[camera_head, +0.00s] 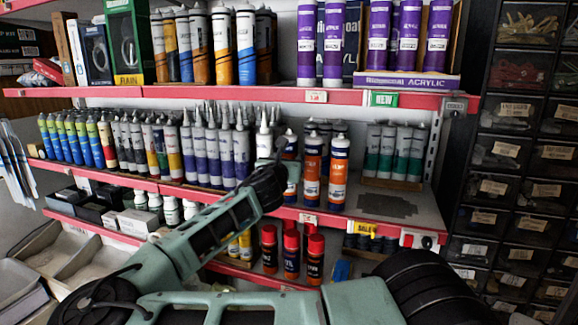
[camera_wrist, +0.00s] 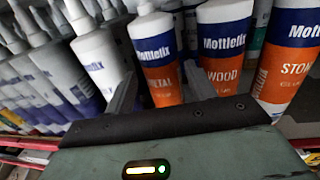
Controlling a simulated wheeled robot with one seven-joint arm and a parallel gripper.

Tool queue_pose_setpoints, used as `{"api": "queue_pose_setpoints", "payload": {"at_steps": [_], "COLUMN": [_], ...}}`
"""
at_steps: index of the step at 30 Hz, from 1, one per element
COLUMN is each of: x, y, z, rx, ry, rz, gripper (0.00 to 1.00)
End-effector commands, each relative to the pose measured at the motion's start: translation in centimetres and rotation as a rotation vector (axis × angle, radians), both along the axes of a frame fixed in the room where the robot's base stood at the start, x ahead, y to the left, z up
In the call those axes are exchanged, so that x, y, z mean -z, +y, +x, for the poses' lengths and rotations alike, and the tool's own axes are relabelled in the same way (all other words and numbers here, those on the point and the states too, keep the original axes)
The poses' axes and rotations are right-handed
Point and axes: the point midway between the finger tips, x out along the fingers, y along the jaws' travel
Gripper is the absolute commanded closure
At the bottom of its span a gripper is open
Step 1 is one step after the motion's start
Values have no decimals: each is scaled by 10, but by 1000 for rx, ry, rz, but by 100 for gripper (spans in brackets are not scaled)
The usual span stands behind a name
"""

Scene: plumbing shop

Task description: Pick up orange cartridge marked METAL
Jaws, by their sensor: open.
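The METAL cartridge (camera_wrist: 155,55), with a blue Mottlefix band over an orange lower part, stands upright in the wrist view. My gripper (camera_wrist: 160,78) is open, with one finger on each side of its lower part; I cannot tell whether they touch it. Part of its label is hidden by the gripper body. Just right of it stand the WOOD cartridge (camera_wrist: 222,50) and the STONE cartridge (camera_wrist: 287,65). In the head view, my gripper (camera_head: 277,165) reaches the middle shelf, and the METAL cartridge (camera_head: 291,146) is partly hidden behind it.
White-and-purple cartridges (camera_head: 225,155) stand close on the left, one (camera_wrist: 95,50) near the left finger. Green-labelled cartridges (camera_head: 395,150) stand farther right. The upper shelf (camera_head: 230,93) is above the arm. Red-capped cans (camera_head: 291,255) stand below.

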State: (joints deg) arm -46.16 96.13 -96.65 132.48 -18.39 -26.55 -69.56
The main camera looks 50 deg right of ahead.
Motion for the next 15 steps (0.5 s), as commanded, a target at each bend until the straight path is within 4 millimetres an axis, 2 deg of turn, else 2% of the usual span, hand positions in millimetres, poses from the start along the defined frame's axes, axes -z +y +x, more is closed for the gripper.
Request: {"api": "queue_pose_setpoints", "payload": {"at_steps": [5, 10, 15], "x": [-2, -7, -4], "y": [-10, -33, -48], "z": [5, 16, 25], "rx": [0, 1, 0], "ry": [1, 3, 0], "rz": [0, -1, 1], "gripper": [45, 45, 45]}}
